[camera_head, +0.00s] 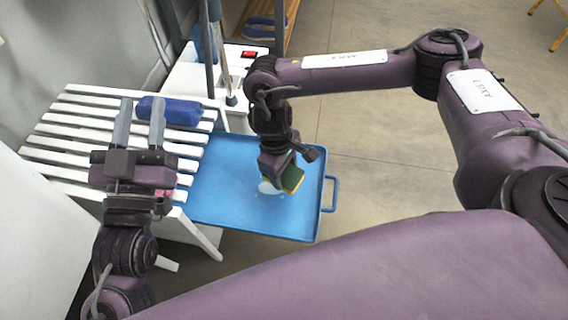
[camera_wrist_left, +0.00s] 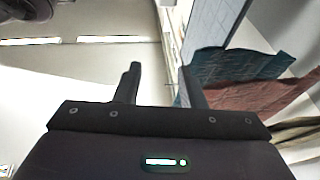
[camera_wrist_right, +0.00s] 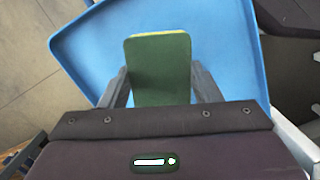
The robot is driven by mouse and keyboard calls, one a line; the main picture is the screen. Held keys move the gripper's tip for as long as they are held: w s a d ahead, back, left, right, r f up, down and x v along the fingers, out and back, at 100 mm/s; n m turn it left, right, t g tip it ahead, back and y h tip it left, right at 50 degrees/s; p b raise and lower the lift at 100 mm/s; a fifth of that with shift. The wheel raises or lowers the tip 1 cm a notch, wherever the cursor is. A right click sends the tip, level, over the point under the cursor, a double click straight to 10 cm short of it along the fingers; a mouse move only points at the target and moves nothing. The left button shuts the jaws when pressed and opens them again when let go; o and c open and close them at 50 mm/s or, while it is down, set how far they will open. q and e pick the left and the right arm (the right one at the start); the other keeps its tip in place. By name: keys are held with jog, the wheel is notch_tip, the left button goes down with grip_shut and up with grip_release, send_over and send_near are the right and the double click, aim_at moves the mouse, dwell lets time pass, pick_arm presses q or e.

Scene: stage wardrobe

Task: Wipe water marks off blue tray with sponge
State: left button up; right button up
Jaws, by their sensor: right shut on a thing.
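The blue tray (camera_head: 225,190) lies to the right of the white slatted bench in the head view, with a handle at its right edge. It also fills much of the right wrist view (camera_wrist_right: 215,40). My right gripper (camera_head: 278,170) is over the tray and shut on the sponge (camera_head: 292,179), green with a yellow edge. The sponge stands out between the fingers in the right wrist view (camera_wrist_right: 160,70). A pale water mark (camera_head: 267,188) shows beside the sponge; whether the sponge touches the tray is unclear. My left gripper (camera_head: 143,112) is open and empty above the bench.
The white slatted bench (camera_head: 75,128) holds a blue rolled bundle (camera_head: 172,111). A white stand with a red item (camera_head: 249,54) and upright poles is behind the tray. Hanging cloths (camera_wrist_left: 235,75) show in the left wrist view.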

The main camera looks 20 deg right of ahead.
jog(key=shift+r+p, duration=0.3)
jog(key=shift+r, duration=0.25)
jog(key=shift+r+p, duration=0.3)
jog(key=shift+p, duration=0.25)
pick_arm(q)
jog(key=s+f+g+y, duration=0.3)
jog(key=f+g, duration=0.5)
jog(key=f, duration=0.8)
jog(key=shift+s+a+f+g, duration=0.3)
jog(key=shift+s+a+f, duration=0.1)
jog(key=shift+s, duration=0.1)
pick_arm(e)
jog(key=shift+r, duration=0.2)
